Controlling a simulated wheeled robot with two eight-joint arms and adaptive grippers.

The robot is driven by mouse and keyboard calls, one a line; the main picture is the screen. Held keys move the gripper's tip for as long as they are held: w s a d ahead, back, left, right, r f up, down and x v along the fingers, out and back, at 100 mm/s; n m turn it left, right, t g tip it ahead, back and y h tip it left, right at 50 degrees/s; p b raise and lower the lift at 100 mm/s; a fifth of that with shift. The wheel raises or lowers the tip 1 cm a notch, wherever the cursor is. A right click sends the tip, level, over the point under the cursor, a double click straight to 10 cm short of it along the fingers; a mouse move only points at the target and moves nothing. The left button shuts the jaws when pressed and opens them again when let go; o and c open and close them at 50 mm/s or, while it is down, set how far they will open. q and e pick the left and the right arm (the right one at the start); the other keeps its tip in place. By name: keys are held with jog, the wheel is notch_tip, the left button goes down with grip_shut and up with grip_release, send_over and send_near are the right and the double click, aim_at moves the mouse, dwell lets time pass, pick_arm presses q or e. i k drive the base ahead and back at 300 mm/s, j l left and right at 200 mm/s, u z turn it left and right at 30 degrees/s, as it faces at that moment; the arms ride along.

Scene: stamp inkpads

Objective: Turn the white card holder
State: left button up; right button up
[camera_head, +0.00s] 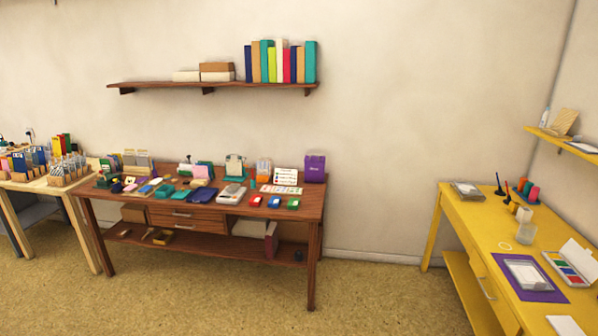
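Neither of my grippers is in view. No thing can be made out for certain as the white card holder; the small items are too far away. A white upright card with small coloured marks (286,175) stands at the back right of the brown table (313,212). A holder of some kind may be behind or under it, but I cannot tell.
The brown table holds many small items, including red, blue and green pads and a purple box (315,168). A yellow desk (455,215) at right bears a purple mat (549,296) and an open colour-pad box (580,250). Floor between them is clear (380,295).

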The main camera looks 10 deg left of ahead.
aim_at(184, 168)
jog(key=i+u, duration=0.2)
jog(key=i, duration=0.3)
jog(key=i+u, duration=0.25)
jog(key=i, duration=0.2)
jog(key=i+l+u, duration=0.2)
jog(key=i, duration=0.25)
jog(key=i+l+u, duration=0.25)
jog(key=i, duration=0.25)
jog(key=i+j+u, duration=0.2)
jog(key=i+u, duration=0.3)
jog(key=i, duration=0.2)
jog(key=i+l+u, duration=0.1)
jog(key=i+u, duration=0.4)
jog(key=i, duration=0.2)
jog(key=i+l, duration=0.1)
jog(key=i, duration=0.3)
jog(key=i+l+u, duration=0.1)
jog(key=i, duration=0.25)
